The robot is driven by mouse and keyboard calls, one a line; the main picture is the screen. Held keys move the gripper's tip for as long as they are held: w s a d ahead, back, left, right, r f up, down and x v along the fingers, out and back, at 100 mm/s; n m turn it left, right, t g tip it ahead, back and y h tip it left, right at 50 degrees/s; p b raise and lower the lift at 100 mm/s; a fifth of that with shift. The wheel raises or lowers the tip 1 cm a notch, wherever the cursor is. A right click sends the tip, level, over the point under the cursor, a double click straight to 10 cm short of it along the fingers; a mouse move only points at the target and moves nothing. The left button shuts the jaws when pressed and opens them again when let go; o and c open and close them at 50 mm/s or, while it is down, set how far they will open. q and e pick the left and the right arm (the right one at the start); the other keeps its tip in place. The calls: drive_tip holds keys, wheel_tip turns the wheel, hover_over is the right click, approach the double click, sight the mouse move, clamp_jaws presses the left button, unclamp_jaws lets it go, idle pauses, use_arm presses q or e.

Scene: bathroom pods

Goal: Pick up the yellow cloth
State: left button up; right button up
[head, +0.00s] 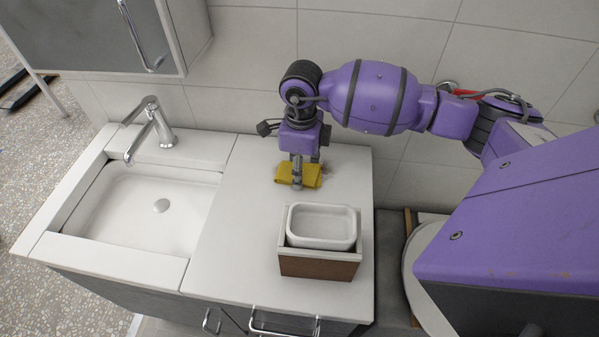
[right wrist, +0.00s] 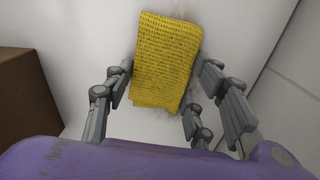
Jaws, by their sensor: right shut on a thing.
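The yellow cloth (head: 312,176) is a small folded piece on the white counter, near the wall. In the right wrist view the cloth (right wrist: 166,60) lies between the finger pads, with its far part reaching past them. My right gripper (head: 298,178) points down over the cloth and is shut on it. Its fingers also show in the right wrist view (right wrist: 165,95). I cannot tell whether the cloth is clear of the counter. My left gripper is in neither view.
A brown box (head: 318,266) with a white basin (head: 321,227) in it stands in front of the cloth. A sink (head: 150,215) with a faucet (head: 150,130) is on the left. The tiled wall is close behind. The counter (head: 235,235) between sink and box is clear.

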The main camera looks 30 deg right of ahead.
wheel_tip(320, 180, up, 10)
drive_tip(key=shift+b, duration=0.3)
idle(0.4)
drive_tip(key=shift+o, duration=0.7)
